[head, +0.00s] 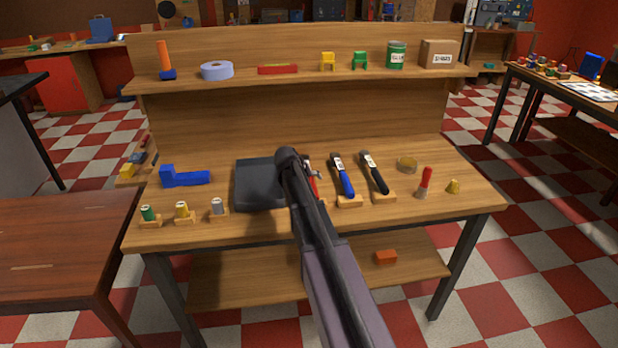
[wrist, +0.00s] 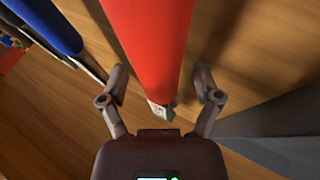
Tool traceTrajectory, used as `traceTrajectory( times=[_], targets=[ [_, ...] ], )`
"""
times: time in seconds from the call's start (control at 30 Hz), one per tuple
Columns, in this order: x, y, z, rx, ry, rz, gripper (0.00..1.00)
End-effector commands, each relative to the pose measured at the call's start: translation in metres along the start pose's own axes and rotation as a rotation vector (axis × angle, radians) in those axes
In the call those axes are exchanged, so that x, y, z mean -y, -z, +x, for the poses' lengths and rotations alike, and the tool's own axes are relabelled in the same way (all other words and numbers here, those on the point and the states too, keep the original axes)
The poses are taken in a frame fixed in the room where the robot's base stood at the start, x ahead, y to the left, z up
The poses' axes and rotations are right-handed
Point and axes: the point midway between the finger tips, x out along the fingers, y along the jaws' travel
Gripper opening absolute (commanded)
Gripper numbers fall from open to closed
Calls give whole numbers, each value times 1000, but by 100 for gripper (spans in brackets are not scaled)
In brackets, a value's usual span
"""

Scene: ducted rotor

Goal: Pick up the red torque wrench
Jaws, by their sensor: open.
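The red torque wrench shows in the head view as a sliver of red (head: 312,186), mostly hidden behind my arm. In the wrist view its thick red handle (wrist: 152,40) runs down from the top edge, with a small pale end piece below it. My gripper (wrist: 163,82) is open, with one finger on each side of the wrench's lower end. A gap shows on both sides, and nothing is gripped. The depth between fingers and wrench is hard to judge. In the head view my gripper (head: 313,172) is partly hidden by my arm.
A blue-handled wrench (head: 346,183) and a black one (head: 378,180) lie to the right on wooden blocks. A dark grey tray (head: 258,186) is close on the left; it is at right in the wrist view (wrist: 275,122). A red marker-like piece (head: 424,181) stands further right.

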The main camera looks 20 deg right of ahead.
Motion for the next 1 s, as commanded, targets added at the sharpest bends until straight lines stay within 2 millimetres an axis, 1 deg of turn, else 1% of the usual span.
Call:
traceTrajectory(
  times=[0.1,0.17,0.2,0.27,0.3,0.37,0.4,0.77,1.0],
  targets=[
    [0,0,0,0,0,0,82],
    [0,0,0,0,0,0,64],
    [0,0,0,0,0,0,52],
    [0,0,0,0,0,0,34],
    [0,0,0,0,0,0,23],
    [0,0,0,0,0,0,5],
    [0,0,0,0,0,0,0],
    [0,0,0,0,-1,0,0],
    [-4,3,-6,0,0,0,0]
  ],
)
